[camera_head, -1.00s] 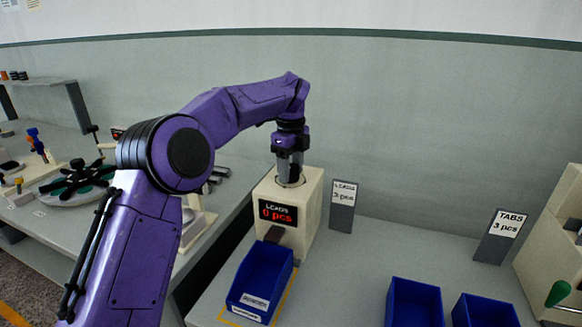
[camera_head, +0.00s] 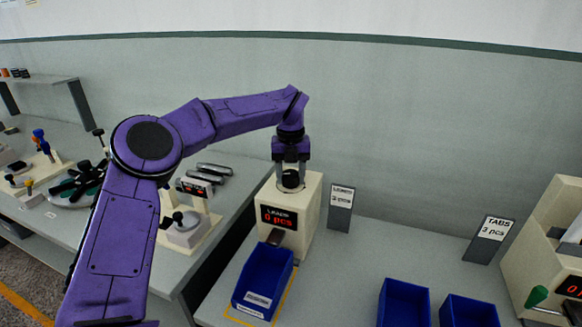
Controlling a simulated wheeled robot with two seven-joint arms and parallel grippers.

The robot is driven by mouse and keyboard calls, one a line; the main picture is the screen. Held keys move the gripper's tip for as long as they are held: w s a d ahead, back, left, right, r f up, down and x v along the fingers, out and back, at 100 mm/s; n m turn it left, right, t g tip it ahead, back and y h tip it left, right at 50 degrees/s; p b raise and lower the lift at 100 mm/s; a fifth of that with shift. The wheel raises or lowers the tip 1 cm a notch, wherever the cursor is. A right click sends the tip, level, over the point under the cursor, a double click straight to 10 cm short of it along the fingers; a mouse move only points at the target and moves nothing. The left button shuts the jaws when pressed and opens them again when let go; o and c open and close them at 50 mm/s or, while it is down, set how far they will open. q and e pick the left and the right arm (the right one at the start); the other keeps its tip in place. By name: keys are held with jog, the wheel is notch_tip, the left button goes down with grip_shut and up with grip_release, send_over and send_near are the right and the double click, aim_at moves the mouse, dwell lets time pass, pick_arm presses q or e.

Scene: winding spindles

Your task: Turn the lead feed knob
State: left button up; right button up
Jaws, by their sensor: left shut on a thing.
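The lead feeder is a cream box (camera_head: 308,205) with a dark display (camera_head: 279,217) reading "LEADS 0 pcs" in red. Its dark round knob (camera_head: 291,180) is on the top face. My left gripper (camera_head: 291,179) points straight down over the box, its fingers on either side of the knob and shut on it. The fingers partly cover the knob. A blue bin (camera_head: 262,279) stands in front of the box under its chute. My right gripper is not in view.
A "LEADS 3 pcs" sign (camera_head: 341,200) stands right of the feeder and a "TABS 3 pcs" sign (camera_head: 491,235) farther right. Two blue bins (camera_head: 404,302) are at the front. The left bench holds several tools.

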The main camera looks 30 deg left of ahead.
aim_at(291, 174)
pick_arm(q)
jog(key=m+p, duration=0.2)
jog(key=m, duration=0.1)
jog(key=shift+r, duration=0.15)
jog(key=shift+m+p, duration=1.05)
jog(key=shift+m, duration=0.35)
jog(key=shift+f, duration=0.2)
jog(key=o, duration=1)
notch_tip(291, 174, up, 10)
jog(key=shift+r+b, duration=0.25)
jog(key=shift+b, duration=0.1)
jog(key=shift+w, duration=0.1)
